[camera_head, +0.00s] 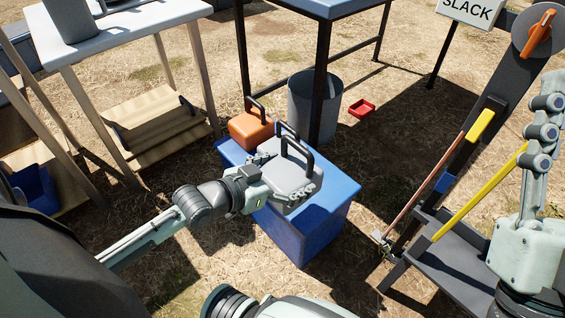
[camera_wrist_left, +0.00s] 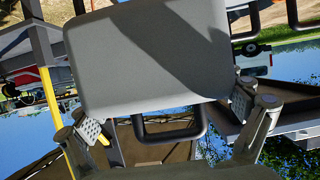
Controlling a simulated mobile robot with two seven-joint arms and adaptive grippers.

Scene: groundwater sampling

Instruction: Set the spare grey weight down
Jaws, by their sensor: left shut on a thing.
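The spare grey weight (camera_head: 287,175) is a rounded grey block with a dark loop handle. My left gripper (camera_head: 272,172) is shut on it, and the weight is over the blue box (camera_head: 340,190). A dark shadow lies on the box top near the weight; whether its underside touches the top I cannot tell. In the left wrist view the grey weight (camera_wrist_left: 150,65) fills the middle between my left gripper's fingers (camera_wrist_left: 166,118). An orange weight (camera_head: 250,130) with a dark handle sits at the box's back left. My right gripper (camera_head: 543,135) is raised at the far right, away from the weights.
A grey bin (camera_head: 315,100) and a blue-topped table (camera_head: 325,8) stand behind the box. A red tray (camera_head: 362,108) lies on the ground. A dark frame with a yellow bar (camera_head: 480,190) stands on the right. A white table (camera_head: 130,35) is at the back left.

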